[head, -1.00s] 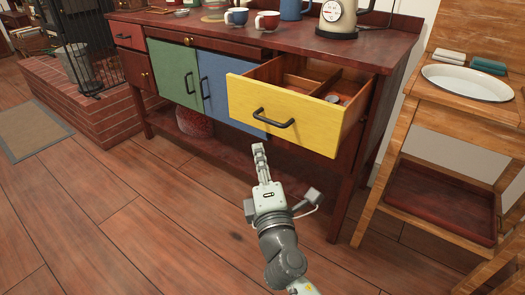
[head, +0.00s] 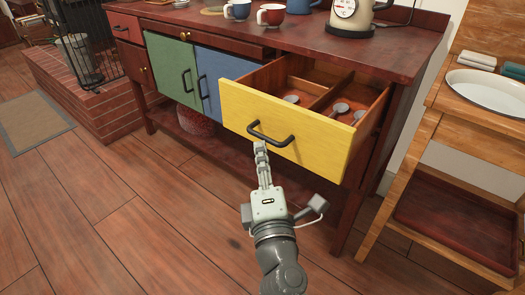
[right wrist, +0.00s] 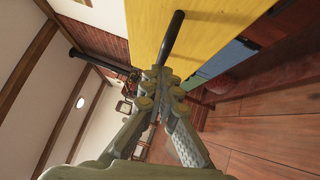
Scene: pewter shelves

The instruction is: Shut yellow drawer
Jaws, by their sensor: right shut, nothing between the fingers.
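The yellow drawer (head: 289,124) is pulled well out of the dark red sideboard (head: 330,45), with a dark bar handle (head: 270,134) on its front. Some small round-ended items (head: 339,108) lie in its divided inside. My right gripper (head: 261,148) is shut and empty, its fingertips just below the handle in the head view. In the right wrist view the shut fingers (right wrist: 160,78) point towards the yellow front (right wrist: 200,35), close to the handle's end (right wrist: 172,38). I cannot tell whether they touch. My left gripper is not in view.
The green door (head: 174,72) and blue door (head: 222,85) left of the drawer are closed. Mugs (head: 270,15) and a kettle (head: 350,15) stand on top. A wooden washstand (head: 430,140) with a basin (head: 490,86) is at the right. The floor in front is clear.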

